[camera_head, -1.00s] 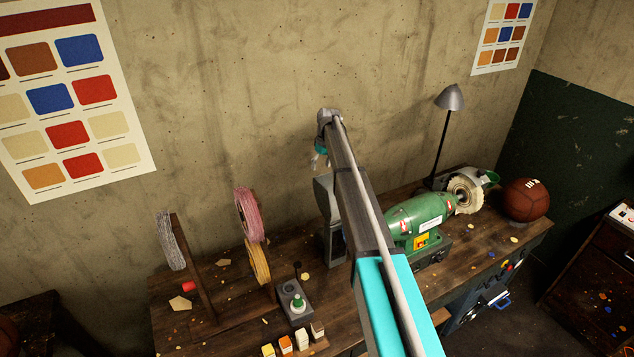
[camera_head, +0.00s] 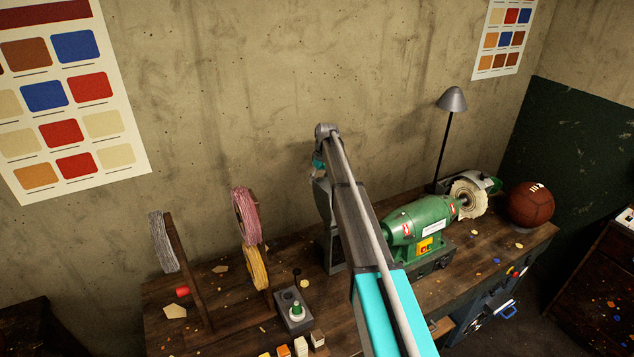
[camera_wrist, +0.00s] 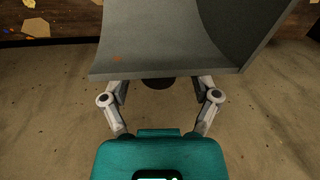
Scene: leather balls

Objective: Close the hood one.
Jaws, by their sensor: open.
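A grey metal hood (camera_head: 322,204) stands at the left end of the green buffing machine (camera_head: 420,222), partly hidden behind my arm. Its broad grey panel also fills the upper middle of the wrist view (camera_wrist: 170,38). My gripper (camera_wrist: 160,88) is open, with its two fingers spread at the panel's near edge. The fingertips are hidden by the panel, and I cannot tell whether they touch it. In the head view my gripper is mostly hidden, with only a bit of teal showing beside the hood. A second hood (camera_head: 492,185) sits behind the pale wheel (camera_head: 467,198) at the right.
The wooden bench (camera_head: 375,327) carries thread spools (camera_head: 246,215), a small control box (camera_head: 293,308), several small blocks and a brown ball (camera_head: 531,205). A desk lamp (camera_head: 452,100) stands behind the machine. The wall rises close behind the bench.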

